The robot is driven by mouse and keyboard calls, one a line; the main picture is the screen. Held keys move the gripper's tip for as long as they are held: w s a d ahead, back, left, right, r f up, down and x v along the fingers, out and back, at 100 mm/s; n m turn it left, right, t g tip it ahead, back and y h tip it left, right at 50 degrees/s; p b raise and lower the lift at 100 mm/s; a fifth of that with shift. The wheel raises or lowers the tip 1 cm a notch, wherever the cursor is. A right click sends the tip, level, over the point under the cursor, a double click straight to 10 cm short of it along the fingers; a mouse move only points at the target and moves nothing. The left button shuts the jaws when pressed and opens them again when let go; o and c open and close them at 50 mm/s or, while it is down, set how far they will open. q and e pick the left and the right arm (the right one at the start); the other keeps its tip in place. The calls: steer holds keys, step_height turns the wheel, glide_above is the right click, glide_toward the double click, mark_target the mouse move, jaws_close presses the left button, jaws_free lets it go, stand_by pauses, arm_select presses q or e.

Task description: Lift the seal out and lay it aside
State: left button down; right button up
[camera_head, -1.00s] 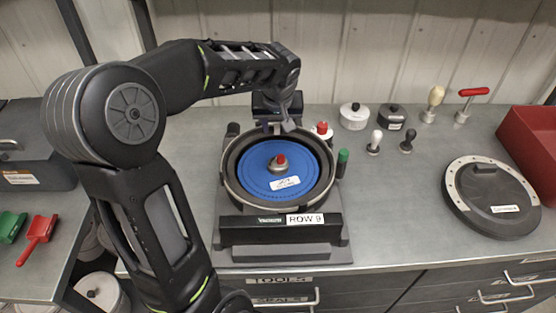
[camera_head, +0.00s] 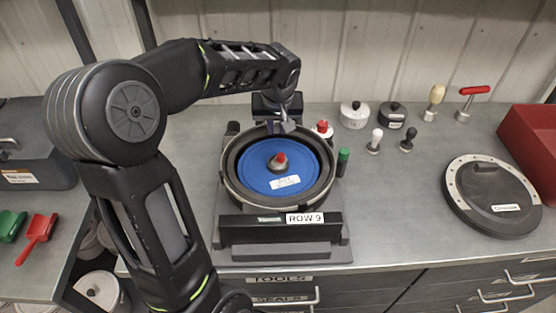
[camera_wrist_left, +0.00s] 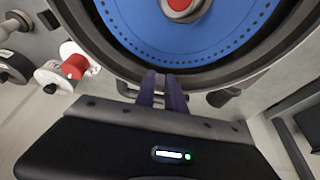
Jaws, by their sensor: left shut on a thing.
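The seal (camera_head: 232,160) looks like a dark ring around the blue disc (camera_head: 262,179) in the round seed meter housing (camera_head: 226,190). A red-tipped hub (camera_head: 280,161) stands at the disc's middle. My left gripper (camera_head: 288,128) reaches down to the far side of the ring and is shut on its edge. In the left wrist view, the two fingers (camera_wrist_left: 165,92) are close together at the dark rim (camera_wrist_left: 120,63) beside the disc (camera_wrist_left: 200,30). The fingers hide the exact grip. My right gripper is not in view.
Several knobs and handled tools stand at the back right. A round lid (camera_head: 490,190) lies right, beside a red bin (camera_head: 530,145). The bench between housing and lid is clear.

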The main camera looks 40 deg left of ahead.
arm_select(q)
steer(key=shift+w+r, duration=0.1)
steer(key=shift+r, duration=0.1)
stand_by(0.3)
steer(key=shift+r, duration=0.6)
step_height(320, 180, up, 9)
steer(key=shift+b, duration=0.45)
steer(key=shift+f, duration=0.1)
